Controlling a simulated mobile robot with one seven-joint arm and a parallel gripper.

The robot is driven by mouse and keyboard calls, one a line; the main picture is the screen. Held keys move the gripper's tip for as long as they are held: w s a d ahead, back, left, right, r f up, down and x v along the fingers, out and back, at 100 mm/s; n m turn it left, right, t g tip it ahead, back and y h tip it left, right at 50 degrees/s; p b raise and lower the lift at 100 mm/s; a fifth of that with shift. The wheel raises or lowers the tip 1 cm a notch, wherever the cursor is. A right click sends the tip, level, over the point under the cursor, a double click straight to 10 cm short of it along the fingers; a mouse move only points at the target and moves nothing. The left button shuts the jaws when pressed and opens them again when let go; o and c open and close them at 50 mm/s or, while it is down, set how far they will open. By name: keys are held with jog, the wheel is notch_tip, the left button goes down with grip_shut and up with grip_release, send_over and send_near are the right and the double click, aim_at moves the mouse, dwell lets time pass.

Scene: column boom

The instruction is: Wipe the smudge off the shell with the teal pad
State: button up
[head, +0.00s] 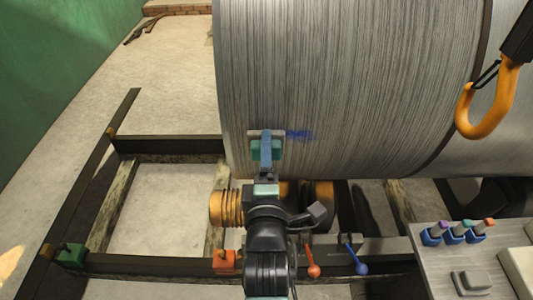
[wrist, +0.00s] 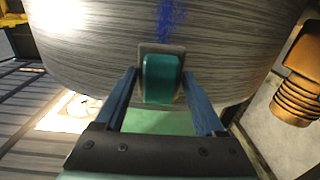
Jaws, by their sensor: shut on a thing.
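The shell (head: 350,80) is a large grey brushed-metal cylinder across the top of the head view; its curved side (wrist: 90,65) fills the upper wrist view. A blue smudge (head: 298,134) marks its lower part and also shows in the wrist view (wrist: 172,20). My gripper (head: 266,150) is shut on the teal pad (wrist: 160,78), which has a grey face (wrist: 160,48) towards the shell. The pad is at the shell's lower side, just left of the smudge in the head view. I cannot tell whether its face touches the metal.
A dark frame (head: 170,144) lies under and left of the shell. An orange hook (head: 485,110) hangs at right. A grey bench (head: 440,255) with several coloured holders stands at lower right. Levers with red (head: 313,271) and blue (head: 362,268) knobs are below. Open floor lies left.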

aim_at(280, 156)
jog(key=shift+w, duration=1)
jog(key=shift+d, duration=0.55)
jog(key=shift+d+f+b, duration=0.2)
jog(key=shift+d+b, duration=0.3)
jog(key=shift+d, duration=0.3)
jog(key=d+b, duration=0.3)
jog(key=shift+d, duration=0.25)
jog(key=shift+d+r+b, duration=0.15)
jog(key=shift+d+b, duration=0.65)
jog(key=shift+b, duration=0.05)
